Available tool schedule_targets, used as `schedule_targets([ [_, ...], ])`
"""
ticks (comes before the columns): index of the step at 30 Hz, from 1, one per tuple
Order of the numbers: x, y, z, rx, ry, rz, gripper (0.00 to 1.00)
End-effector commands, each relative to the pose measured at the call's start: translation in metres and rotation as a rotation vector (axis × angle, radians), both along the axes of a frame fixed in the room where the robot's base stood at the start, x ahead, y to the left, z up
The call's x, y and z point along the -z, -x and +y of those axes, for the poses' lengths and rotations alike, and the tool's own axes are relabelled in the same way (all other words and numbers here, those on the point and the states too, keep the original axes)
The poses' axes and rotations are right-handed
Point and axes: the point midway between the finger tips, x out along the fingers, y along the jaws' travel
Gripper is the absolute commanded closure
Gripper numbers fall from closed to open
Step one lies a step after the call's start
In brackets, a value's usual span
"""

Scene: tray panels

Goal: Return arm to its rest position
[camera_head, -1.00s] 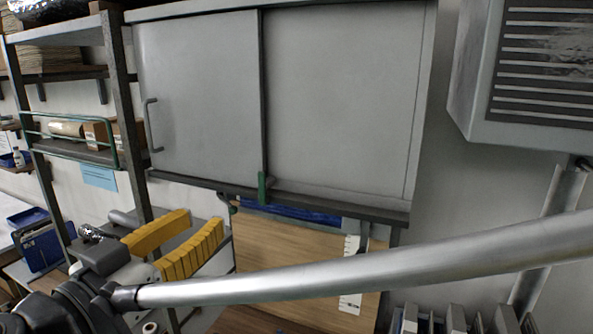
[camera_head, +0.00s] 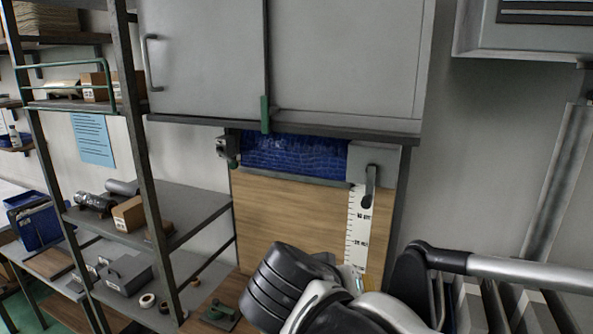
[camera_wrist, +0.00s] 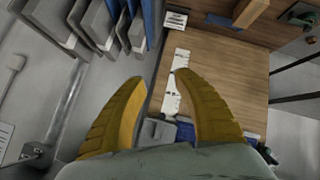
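My gripper (camera_wrist: 160,77) shows in the wrist view as two yellow ribbed fingers with a clear gap between them. It is open, with nothing between the fingers. In the head view my arm reaches in from the right edge and bends at the lower middle. The fingers cannot be made out there. Behind the arm is a wooden board (camera_head: 290,220) with a white scale strip (camera_head: 357,228), and the wrist view shows the board (camera_wrist: 225,75) beyond the fingers.
A grey sliding-door cabinet (camera_head: 340,60) hangs above the board. A metal rack (camera_head: 195,208) with boxes and tools stands at the left. Upright grey panels (camera_wrist: 95,22) stand at the upper left of the wrist view. A grey louvred box (camera_head: 520,35) is at the upper right.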

Motion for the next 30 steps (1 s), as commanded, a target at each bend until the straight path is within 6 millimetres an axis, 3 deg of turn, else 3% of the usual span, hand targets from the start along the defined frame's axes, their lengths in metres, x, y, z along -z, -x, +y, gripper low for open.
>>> schedule_targets([
  [1, 0.054, 0.011, -0.026, 0.002, -0.034, 0.062, 0.64],
  [6, 0.169, 0.052, -0.074, -0.077, -0.193, 0.207, 0.64],
  [9, 0.218, 0.071, -0.086, -0.12, -0.284, 0.216, 0.64],
  [12, 0.248, 0.082, -0.092, -0.153, -0.348, 0.192, 0.64],
  [17, 0.268, 0.088, -0.096, -0.182, -0.397, 0.154, 0.64],
  [30, 0.269, 0.089, -0.096, -0.186, -0.403, 0.148, 0.64],
])
